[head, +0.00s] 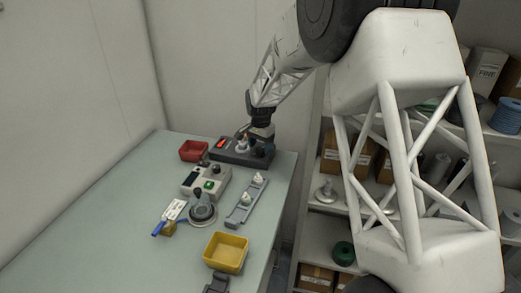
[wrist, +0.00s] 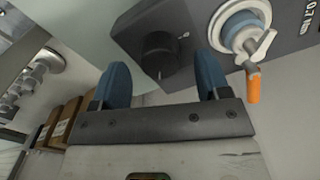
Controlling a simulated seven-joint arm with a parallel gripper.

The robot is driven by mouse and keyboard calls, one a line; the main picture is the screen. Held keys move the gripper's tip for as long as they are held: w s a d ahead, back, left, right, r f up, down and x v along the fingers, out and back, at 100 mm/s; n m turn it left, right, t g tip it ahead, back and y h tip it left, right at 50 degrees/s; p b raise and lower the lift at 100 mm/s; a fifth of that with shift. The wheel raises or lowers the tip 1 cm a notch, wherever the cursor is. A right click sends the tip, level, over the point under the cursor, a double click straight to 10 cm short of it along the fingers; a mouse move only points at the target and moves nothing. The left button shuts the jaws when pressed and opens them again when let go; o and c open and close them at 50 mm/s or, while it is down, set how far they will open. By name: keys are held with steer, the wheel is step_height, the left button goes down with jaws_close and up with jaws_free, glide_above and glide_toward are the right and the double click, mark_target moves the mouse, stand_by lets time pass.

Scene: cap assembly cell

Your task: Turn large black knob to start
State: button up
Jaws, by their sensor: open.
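The large black knob (wrist: 159,50) sits on the face of a dark grey control box (wrist: 190,20) in the wrist view. My gripper (wrist: 161,64) is open, with its two blue fingers on either side of the knob in the picture. The knob appears between and beyond the fingertips; I cannot tell whether they touch it. In the head view my gripper (head: 261,136) is over the right end of the control box (head: 228,155) at the back of the table. The knob there is small and partly hidden by the gripper.
Beside the knob is a white valve with a blue ring (wrist: 241,22) and an orange-tipped lever (wrist: 253,85). A red bin (head: 193,151), a grey box with a green button (head: 206,183), a grey rail (head: 247,200) and a yellow bin (head: 226,252) stand on the table (head: 110,225).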

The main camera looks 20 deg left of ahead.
steer(key=shift+f, duration=1)
steer(key=c, duration=0.9)
